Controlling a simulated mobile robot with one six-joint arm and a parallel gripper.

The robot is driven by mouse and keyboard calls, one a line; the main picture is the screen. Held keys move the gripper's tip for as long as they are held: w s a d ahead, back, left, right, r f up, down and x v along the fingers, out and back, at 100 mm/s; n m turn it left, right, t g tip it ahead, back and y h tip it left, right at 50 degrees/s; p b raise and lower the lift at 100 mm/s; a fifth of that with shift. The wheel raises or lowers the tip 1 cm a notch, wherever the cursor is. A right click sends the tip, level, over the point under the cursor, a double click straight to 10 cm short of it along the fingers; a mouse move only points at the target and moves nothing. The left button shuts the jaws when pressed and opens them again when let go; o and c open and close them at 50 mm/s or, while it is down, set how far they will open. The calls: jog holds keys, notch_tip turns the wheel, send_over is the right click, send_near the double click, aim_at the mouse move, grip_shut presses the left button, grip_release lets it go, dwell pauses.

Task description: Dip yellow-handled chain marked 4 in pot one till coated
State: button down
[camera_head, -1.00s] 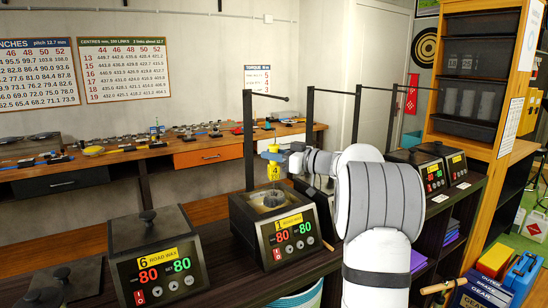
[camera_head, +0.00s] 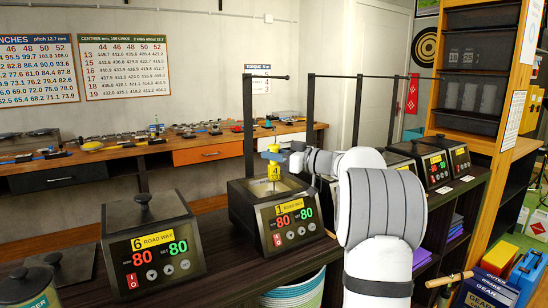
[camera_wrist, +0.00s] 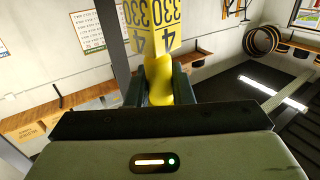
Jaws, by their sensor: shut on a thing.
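My gripper (camera_head: 276,153) is shut on the yellow handle (camera_wrist: 160,82) of the chain marked 4. Its yellow tag (camera_head: 274,172), with a 4, hangs below the jaws; the wrist view shows the tag (camera_wrist: 152,30) with 4 and 330. The handle is upright over the open mouth of pot one (camera_head: 248,212), a dark box with a yellow label 1 and readings of 80 and 80. The chain below the tag is mostly hidden, apparently inside the pot, so its coating cannot be seen.
Pot 6 (camera_head: 150,245), lidded, stands to the left, with further lids (camera_head: 60,262) at lower left. More pots (camera_head: 436,165) stand to the right behind my arm. Dark posts with horizontal rods (camera_head: 249,115) rise behind the pots. A workbench (camera_head: 160,150) runs along the wall.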

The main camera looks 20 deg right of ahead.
aim_at(274, 165)
jog(key=shift+f+b, duration=1.55)
jog(key=shift+b, duration=0.25)
dwell(6.2)
